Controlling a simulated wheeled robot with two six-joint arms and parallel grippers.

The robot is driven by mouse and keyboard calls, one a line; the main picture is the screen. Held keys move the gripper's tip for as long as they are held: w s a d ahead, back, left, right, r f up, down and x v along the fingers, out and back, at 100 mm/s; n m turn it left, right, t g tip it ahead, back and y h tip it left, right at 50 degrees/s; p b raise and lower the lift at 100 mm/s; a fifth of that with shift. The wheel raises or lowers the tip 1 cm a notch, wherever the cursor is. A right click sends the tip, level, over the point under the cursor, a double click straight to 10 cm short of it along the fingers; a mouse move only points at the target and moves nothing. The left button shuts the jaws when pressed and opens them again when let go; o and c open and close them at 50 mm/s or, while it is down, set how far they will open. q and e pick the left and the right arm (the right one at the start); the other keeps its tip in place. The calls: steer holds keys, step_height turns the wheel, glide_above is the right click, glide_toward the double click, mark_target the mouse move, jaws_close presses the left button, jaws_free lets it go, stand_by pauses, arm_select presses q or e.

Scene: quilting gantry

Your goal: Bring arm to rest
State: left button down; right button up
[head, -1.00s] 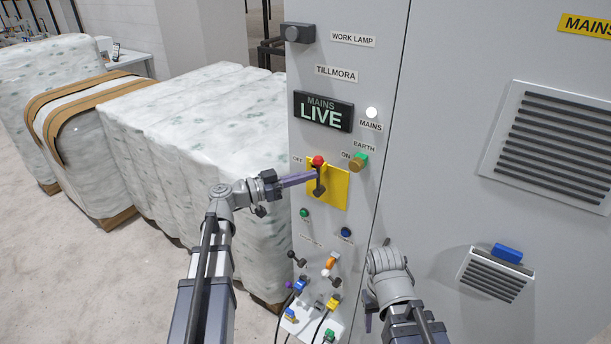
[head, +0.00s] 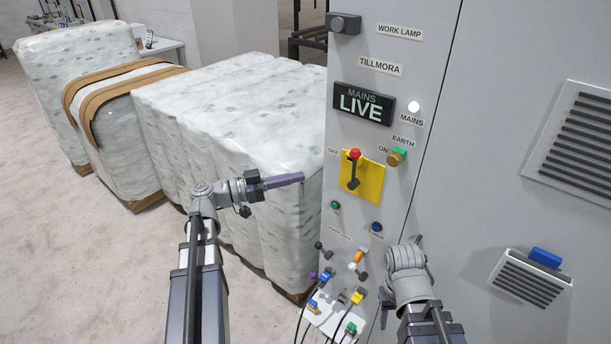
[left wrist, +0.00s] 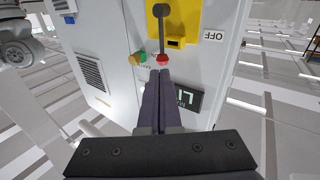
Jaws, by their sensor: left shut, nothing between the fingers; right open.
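My left gripper (head: 287,181) is shut and empty. In the head view its purple fingers point right toward the grey cabinet (head: 480,90), left of the yellow switch plate (head: 373,186) and apart from its lever. The dark lever (head: 353,172) has a red knob (head: 355,154) at its top. In the left wrist view the closed fingertips (left wrist: 161,74) line up with the red knob (left wrist: 162,59), with the yellow plate behind. My right gripper (head: 385,298) is low in front of the cabinet. It is open; only part of a purple finger shows, the rest hidden by its arm.
The MAINS sign (head: 363,104) reads LIVE and the white lamp (head: 414,107) is lit. A green-and-brass EARTH knob (head: 397,157) is right of the plate. Cabled plugs (head: 340,310) stick out below. Wrapped bales (head: 240,110) stand behind my left arm. Open floor lies left.

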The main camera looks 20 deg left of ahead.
arm_select(q)
steer(key=shift+s+a, duration=0.2)
steer(key=shift+a, duration=0.1)
steer(key=s+d+f+n+g+y, duration=0.1)
steer(key=s+d+f+g+y, duration=0.15)
steer(key=d+f+g, duration=0.45)
steer(key=s+d+f+n+g+y, duration=0.15)
steer(key=s+d+f, duration=0.25)
steer(key=d+f, duration=0.55)
steer(key=s+d+f+n+g+y+b, duration=0.1)
steer(key=s+d+f+n+g+y, duration=0.1)
steer(key=s+f+y, duration=0.5)
steer(key=s+d+n+y, duration=0.1)
steer(key=s+n+y, duration=0.1)
steer(key=y, duration=0.3)
steer(key=shift+s+d+f, duration=0.2)
steer(key=shift+s, duration=0.15)
steer(key=shift+g, duration=0.25)
